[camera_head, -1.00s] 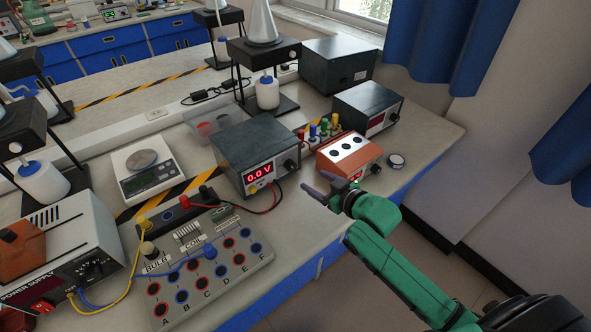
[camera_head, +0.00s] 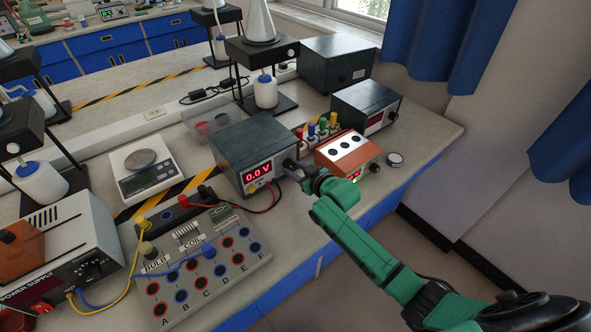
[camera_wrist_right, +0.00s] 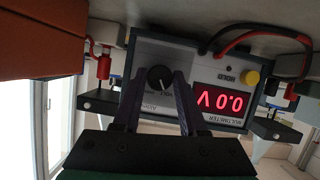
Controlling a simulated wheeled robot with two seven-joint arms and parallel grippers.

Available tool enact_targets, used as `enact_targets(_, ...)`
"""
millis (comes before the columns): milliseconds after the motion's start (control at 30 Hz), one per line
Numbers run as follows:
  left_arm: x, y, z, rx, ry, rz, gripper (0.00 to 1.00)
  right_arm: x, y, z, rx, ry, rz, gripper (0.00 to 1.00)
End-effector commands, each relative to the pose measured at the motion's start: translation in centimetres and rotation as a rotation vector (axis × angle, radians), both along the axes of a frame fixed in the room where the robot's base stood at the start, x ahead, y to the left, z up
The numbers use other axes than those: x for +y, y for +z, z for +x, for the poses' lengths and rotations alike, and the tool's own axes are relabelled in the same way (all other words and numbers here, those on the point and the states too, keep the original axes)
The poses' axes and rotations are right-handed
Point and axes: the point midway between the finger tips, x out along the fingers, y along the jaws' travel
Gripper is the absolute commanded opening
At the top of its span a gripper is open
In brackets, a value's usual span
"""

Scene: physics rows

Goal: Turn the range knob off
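The dark multimeter (camera_head: 258,140) stands on the bench, its red display reading 0.0 V. In the right wrist view the multimeter's front panel (camera_wrist_right: 202,60) appears upside down. Its round black knob (camera_wrist_right: 160,78) has a pale pointer mark; small labels around it are too small to read surely. My right gripper (camera_head: 291,171) is at the right part of the multimeter's front, partly covering the knob area. In the wrist view its dark fingers (camera_wrist_right: 160,76) are apart, one on each side of the knob. I cannot tell whether they touch it. My left gripper is not in view.
An orange-topped box (camera_head: 346,147) stands close right of the gripper. A red lead (camera_head: 272,203) hangs from the multimeter's front toward the circuit board (camera_head: 205,255). A white scale (camera_head: 147,170) stands to the left. The bench's front edge lies below my arm.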

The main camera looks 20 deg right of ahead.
Motion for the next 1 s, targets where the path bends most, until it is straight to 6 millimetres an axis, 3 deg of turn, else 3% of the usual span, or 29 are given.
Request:
enact_targets(567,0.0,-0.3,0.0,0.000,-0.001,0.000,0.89,0.2,-0.2,-0.1,-0.061,0.000,-0.159,0.00)
enact_targets(1000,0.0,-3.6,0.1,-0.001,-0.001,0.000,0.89,0.4,-0.8,-0.2,-0.204,0.001,-0.517,0.00)
